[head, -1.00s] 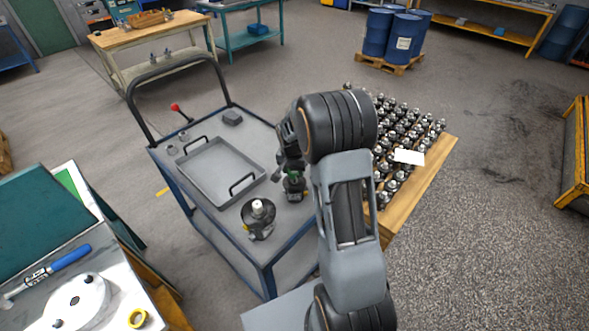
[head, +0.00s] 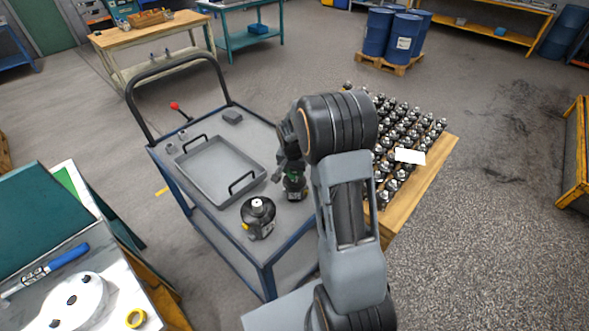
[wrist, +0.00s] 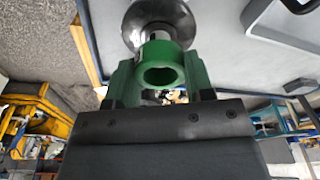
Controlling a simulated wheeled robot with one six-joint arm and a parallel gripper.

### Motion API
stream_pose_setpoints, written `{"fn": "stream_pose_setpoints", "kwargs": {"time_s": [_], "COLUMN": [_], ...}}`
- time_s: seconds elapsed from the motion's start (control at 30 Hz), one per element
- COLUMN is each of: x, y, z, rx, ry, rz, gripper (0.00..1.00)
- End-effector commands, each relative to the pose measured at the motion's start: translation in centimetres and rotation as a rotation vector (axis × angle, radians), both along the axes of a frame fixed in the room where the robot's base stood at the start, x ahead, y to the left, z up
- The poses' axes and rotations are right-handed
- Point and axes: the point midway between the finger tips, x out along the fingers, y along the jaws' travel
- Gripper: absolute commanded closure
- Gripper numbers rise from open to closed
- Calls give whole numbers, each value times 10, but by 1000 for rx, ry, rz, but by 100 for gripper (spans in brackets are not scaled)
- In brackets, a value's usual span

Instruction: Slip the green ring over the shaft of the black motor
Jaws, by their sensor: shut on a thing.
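My gripper (wrist: 160,88) is shut on the green ring (wrist: 160,52), which sits between its two green fingers with its opening facing the wrist camera. Beyond the ring in the wrist view is a round, shiny dark part (wrist: 140,14). I cannot tell whether a shaft is inside the ring. In the head view my gripper (head: 290,168) is at the cart's right side, just above a small dark piece (head: 295,190) with green at its top. A black motor (head: 259,220) with a pale shaft tip stands upright to the lower left, apart from my gripper.
The blue-framed cart (head: 228,238) carries a grey tray (head: 205,180) with black handles. A wooden pallet table (head: 425,180) full of small metal parts stands right of my arm.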

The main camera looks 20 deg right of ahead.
Motion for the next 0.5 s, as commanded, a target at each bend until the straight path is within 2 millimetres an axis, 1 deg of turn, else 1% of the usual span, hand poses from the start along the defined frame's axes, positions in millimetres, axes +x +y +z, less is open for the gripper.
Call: {"fn": "stream_pose_setpoints", "kwargs": {"time_s": [0.03,0.5], "x": [0,0], "y": [0,0], "z": [-3,-18], "rx": [0,0], "ry": [0,0], "rz": [0,0], "gripper": [74,74]}}
